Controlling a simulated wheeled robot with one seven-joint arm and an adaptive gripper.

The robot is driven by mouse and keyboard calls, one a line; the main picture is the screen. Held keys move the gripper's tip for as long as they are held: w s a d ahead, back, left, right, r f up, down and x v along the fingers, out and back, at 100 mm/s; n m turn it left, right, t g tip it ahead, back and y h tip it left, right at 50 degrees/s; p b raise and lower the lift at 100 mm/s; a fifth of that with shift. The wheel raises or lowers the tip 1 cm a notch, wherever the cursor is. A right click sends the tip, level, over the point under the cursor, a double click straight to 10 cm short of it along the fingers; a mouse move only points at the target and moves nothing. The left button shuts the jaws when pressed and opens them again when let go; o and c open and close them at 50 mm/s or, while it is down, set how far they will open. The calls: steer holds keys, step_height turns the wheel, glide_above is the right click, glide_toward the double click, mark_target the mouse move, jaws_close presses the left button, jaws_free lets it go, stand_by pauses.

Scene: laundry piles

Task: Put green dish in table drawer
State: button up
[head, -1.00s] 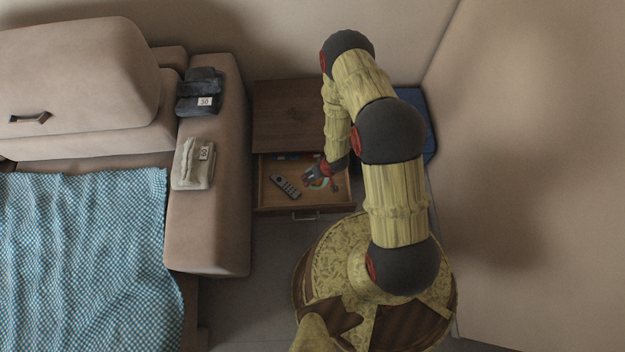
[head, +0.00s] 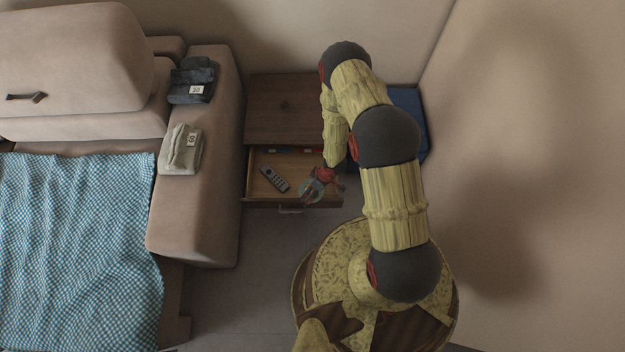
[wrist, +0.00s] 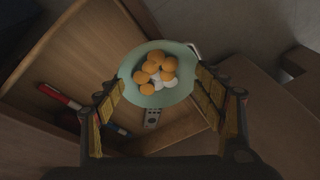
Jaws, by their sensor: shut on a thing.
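The green dish (wrist: 128,92) is a round, pale green bowl with several orange balls and a few white ones in it. My gripper (wrist: 159,82) is shut on the dish, with its fingers at opposite sides of the rim. In the head view the dish (head: 310,191) is at the front right of the open table drawer (head: 258,198), overlapping its front edge in the picture. My gripper (head: 318,180) is just behind it there. I cannot tell how high the dish is above the drawer floor.
A remote (head: 274,179) lies in the drawer, left of the dish. A red pen (wrist: 58,96) lies at the drawer's side in the wrist view. The couch arm (head: 212,120) stands close on the left, and a blue object (head: 410,115) is behind my arm.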

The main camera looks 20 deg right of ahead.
steer(key=w+d+f+b, duration=0.1)
steer(key=w+f, duration=0.1)
steer(key=w+d+f+b, duration=0.1)
steer(key=w+f, duration=0.1)
steer(key=w+d+f+b, duration=0.1)
steer(key=w+d+f, duration=0.1)
steer(key=w+f, duration=0.1)
steer(key=shift+f, duration=0.1)
step_height(320, 180, down, 3)
steer(key=shift+w+d+f+b, duration=0.1)
steer(key=shift+w+f+b, duration=0.1)
steer(key=shift+b, duration=0.75)
steer(key=shift+r, duration=0.1)
steer(key=shift+s, duration=0.1)
steer(key=o, duration=0.8)
steer(key=shift+f, duration=0.2)
steer(key=o, duration=0.5)
steer(key=shift+r, duration=0.15)
